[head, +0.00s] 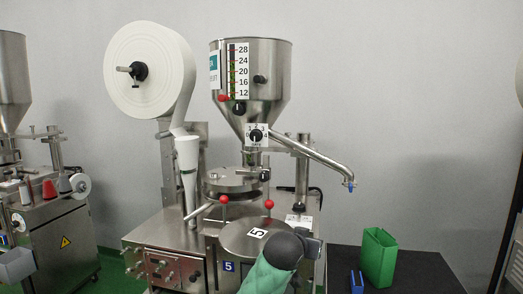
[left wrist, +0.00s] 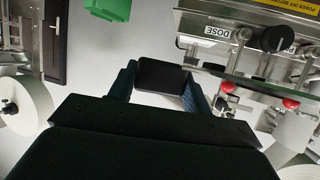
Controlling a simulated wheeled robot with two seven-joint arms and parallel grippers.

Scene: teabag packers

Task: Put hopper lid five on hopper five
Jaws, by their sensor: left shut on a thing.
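Hopper five is the steel cone (head: 250,75) on top of the machine, with a level scale on its front. A round grey lid (head: 235,240) with a white "5" label is low in front of the machine, well below the hopper's rim. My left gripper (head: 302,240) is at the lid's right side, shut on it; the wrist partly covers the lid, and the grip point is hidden. In the left wrist view, the gripper's fingers (left wrist: 168,80) flank a dark piece; the lid's disc cannot be made out there. My right gripper is not in view.
A paper roll (head: 150,70) stands left of the hopper, and a steel outlet pipe (head: 315,155) slants down to its right. Red-knobbed posts (head: 269,204) rise near the lid. A green box (head: 379,257) and a small blue item (head: 356,281) are on the dark surface (head: 420,275) at right.

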